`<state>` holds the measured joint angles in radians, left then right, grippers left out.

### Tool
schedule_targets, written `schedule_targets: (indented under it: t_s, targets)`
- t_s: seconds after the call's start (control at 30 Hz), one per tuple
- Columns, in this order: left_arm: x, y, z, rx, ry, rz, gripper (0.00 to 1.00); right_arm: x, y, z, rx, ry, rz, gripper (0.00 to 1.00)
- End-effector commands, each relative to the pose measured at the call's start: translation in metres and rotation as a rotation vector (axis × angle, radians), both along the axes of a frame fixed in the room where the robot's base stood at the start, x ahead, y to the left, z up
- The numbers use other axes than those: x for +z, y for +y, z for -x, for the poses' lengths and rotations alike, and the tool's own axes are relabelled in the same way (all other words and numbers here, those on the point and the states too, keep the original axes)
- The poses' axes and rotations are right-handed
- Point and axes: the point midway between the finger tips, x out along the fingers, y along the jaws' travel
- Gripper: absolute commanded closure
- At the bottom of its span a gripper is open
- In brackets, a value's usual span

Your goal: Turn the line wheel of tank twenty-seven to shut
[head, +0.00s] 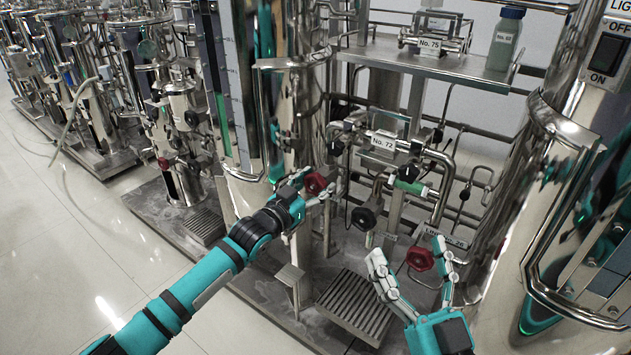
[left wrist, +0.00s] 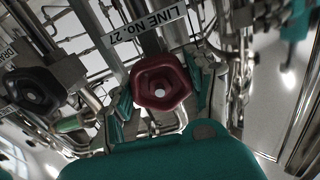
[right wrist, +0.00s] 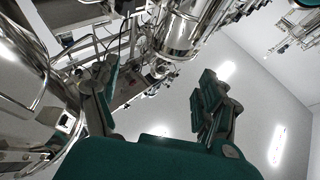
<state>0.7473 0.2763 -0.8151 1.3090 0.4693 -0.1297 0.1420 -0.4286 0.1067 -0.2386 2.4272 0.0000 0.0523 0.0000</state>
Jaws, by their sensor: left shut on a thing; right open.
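A dark red five-lobed wheel (head: 316,183) is at the end of my left arm in the head view. My left gripper (head: 313,187) is shut on it, with fingers on either side of the rim. In the left wrist view the red wheel (left wrist: 161,84) sits between the fingers, below a white label (left wrist: 145,27) that seems to read "LINE No. 27"; the last digit is hard to read. My right gripper (head: 409,251) is open and empty, near a second red wheel (head: 420,259) beside a line label (head: 446,239) that seems to read 26.
A black wheel (head: 364,218) stands between the two red ones; its label in the left wrist view begins "DRA". A green bottle (head: 504,40) stands on the upper shelf. Floor (head: 60,260) at left is clear.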

Motion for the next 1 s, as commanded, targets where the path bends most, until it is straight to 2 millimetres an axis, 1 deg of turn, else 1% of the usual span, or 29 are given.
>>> schedule_targets:
  t_s: [0.2,0.57,0.6,0.7,0.77,1.0]
  targets:
    - [-0.0025,0.0005,0.0002,0.0,-0.014,-0.027,0.77,-0.008,-0.0003,-0.0038,-0.003,0.049,0.014,0.21]
    - [-0.0029,0.0005,0.0003,0.0,-0.015,-0.03,0.77,-0.0091,-0.0003,-0.0042,-0.004,0.055,0.016,0.21]
    - [-0.003,0.0005,0.0003,0.0,-0.015,-0.03,0.41,-0.0091,-0.0003,-0.0042,-0.004,0.055,0.016,0.21]
    - [-0.0026,0.0004,0.0002,0.0,-0.016,-0.028,0.28,-0.0091,-0.0003,-0.0042,-0.004,0.054,0.016,0.21]
    - [-0.0021,0.0003,0.0001,0.0,-0.016,-0.028,0.21,-0.009,-0.0003,-0.0043,-0.003,0.054,0.015,0.21]
    - [-0.0009,0.0002,0.0002,0.0,-0.018,-0.026,0.21,-0.0085,-0.0003,-0.0039,-0.003,0.052,0.014,0.21]
